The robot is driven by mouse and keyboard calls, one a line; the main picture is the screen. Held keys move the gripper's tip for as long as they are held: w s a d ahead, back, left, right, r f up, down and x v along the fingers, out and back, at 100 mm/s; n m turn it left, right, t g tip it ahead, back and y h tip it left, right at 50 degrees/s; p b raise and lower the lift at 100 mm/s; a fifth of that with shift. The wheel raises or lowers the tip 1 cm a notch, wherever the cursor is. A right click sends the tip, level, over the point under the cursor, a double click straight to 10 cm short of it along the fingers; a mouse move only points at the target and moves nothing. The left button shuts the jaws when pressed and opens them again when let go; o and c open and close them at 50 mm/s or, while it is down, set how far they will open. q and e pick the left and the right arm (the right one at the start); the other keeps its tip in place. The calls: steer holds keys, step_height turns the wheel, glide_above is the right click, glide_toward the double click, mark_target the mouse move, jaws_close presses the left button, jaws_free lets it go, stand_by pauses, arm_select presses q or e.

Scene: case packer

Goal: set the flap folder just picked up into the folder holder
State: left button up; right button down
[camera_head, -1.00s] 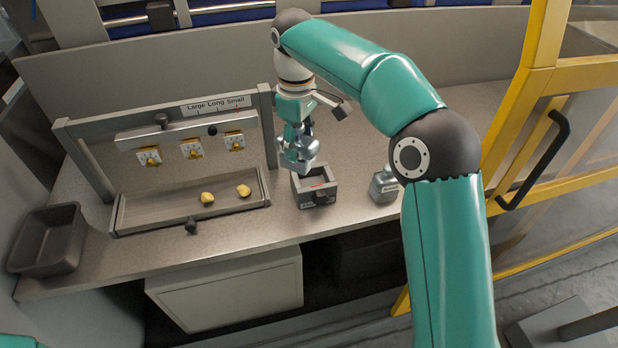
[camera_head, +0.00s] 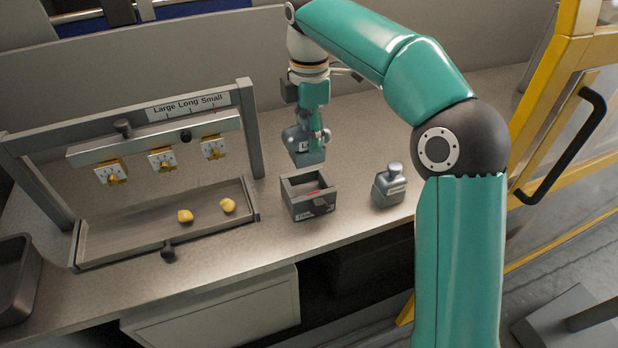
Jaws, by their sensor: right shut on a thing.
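My right gripper (camera_head: 308,132) reaches down from the top centre and is shut on a grey-blue block, the flap folder (camera_head: 307,156). Its fingers partly hide the folder's top. The folder appears upright, just behind and above the folder holder (camera_head: 298,209), and does not look to be inside it. The holder is a small dark grey open-topped box on the bench, with a red mark inside and a label on its front. My left gripper is not in view.
A similar grey block with a knob (camera_head: 389,190) stands right of the holder. Left is a tray (camera_head: 109,250) with two yellow pieces, under a frame marked Large, Long, Small (camera_head: 188,107). A dark bin (camera_head: 22,302) is far left, a yellow-framed door (camera_head: 575,78) far right.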

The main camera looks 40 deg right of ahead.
step_height(320, 180, down, 10)
steer(key=shift+b, duration=0.6)
steer(key=shift+s, duration=0.1)
steer(key=shift+c, duration=2)
jaws_free()
steer(key=shift+f, duration=0.1)
step_height(320, 180, up, 12)
steer(key=shift+r+p, duration=0.15)
steer(key=shift+p, duration=1)
